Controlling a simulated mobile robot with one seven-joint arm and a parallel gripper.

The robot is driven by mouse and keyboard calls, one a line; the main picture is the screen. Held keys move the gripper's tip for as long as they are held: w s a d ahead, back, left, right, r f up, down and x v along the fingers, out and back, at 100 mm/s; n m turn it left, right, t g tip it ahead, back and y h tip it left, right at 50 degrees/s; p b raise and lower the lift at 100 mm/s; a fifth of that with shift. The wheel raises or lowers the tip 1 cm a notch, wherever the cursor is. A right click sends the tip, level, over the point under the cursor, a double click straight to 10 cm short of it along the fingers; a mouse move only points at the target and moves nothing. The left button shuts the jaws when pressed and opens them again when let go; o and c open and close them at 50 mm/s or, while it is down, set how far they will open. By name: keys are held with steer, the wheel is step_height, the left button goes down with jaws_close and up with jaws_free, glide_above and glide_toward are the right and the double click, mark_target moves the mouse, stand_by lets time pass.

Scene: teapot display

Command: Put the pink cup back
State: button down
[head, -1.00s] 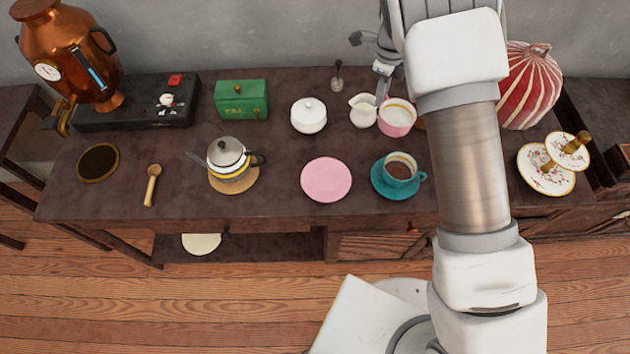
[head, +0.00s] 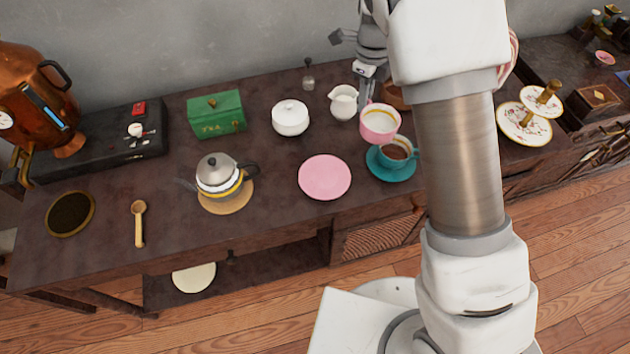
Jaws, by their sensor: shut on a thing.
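The pink cup (head: 380,125) has a white inside with a gold line and looks raised above the table, behind the teal cup. My gripper (head: 366,92) comes from above and behind it and is shut on its far side; the exact contact of the fingertips is partly hidden. An empty pink saucer (head: 325,177) lies flat on the table, to the left of and nearer than the cup.
A teal cup of dark drink (head: 396,150) on a teal saucer (head: 391,174) stands right of the pink saucer. A white creamer (head: 343,103) and a white sugar bowl (head: 290,118) stand behind. A teapot (head: 218,175) is at left. Bare table surrounds the pink saucer's left and front.

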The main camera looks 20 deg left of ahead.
steer(key=s+a+f, duration=0.2)
steer(key=a, duration=0.1)
steer(key=s+a+f, duration=0.2)
steer(key=a, duration=0.1)
steer(key=s+a+f+b, duration=0.1)
steer(key=s+a+f, duration=0.1)
steer(key=a+f, duration=0.1)
steer(key=shift+s+a, duration=0.35)
steer(key=shift+s, duration=0.05)
steer(key=shift+f+b, duration=0.45)
steer(key=shift+f, duration=1.55)
steer(key=shift+f, duration=0.1)
steer(key=c, duration=1)
jaws_free()
step_height(320, 180, up, 12)
steer(key=shift+w+a+r+p, duration=0.1)
steer(key=shift+p, duration=0.85)
steer(key=shift+r, duration=0.1)
